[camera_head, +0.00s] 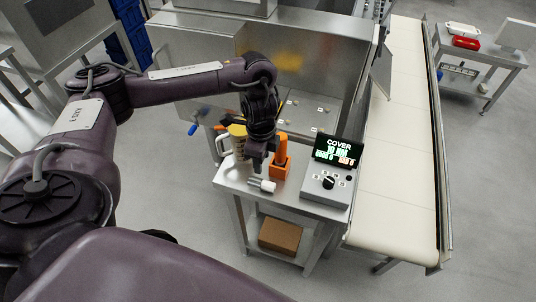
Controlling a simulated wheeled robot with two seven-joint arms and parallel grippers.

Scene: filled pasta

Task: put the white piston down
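The white piston (263,185) is a small pale cylinder with a narrower end. It shows on its side at the front of the small steel table (233,182). My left gripper (256,168) comes down from above, just behind the piston and pointing down. Its fingers are dark and small, so I cannot tell whether they are open or shut, or whether they touch the piston. My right gripper is not in view.
An orange stand (281,160) is close to the right of my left gripper. A pale jug with yellow contents (238,140) stands behind it. A control box with a lit display (335,151) fills the table's right side. A conveyor (395,150) runs beyond it.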

